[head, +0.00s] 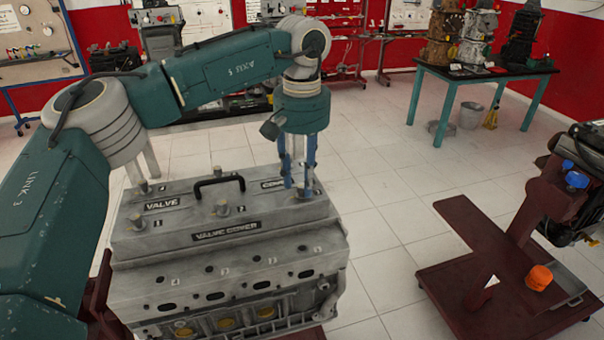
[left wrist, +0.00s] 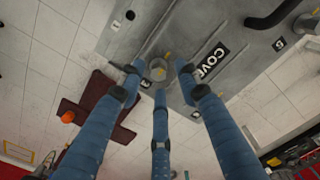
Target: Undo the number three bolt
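The grey valve cover (head: 185,245) sits on top of the engine, with a black handle and raised bolts. My left gripper (head: 300,188) points straight down at the cover's right end. Its three blue fingers stand around a bolt there. In the left wrist view the bolt (left wrist: 157,70) shows between the fingertips, with small gaps beside it, so the gripper looks open. In the head view the fingers largely hide this bolt. My right gripper is in neither view.
The black handle (head: 219,184) rises behind. A dark red stand (head: 480,250) with an orange part (head: 539,277) is at right. Floor between is clear.

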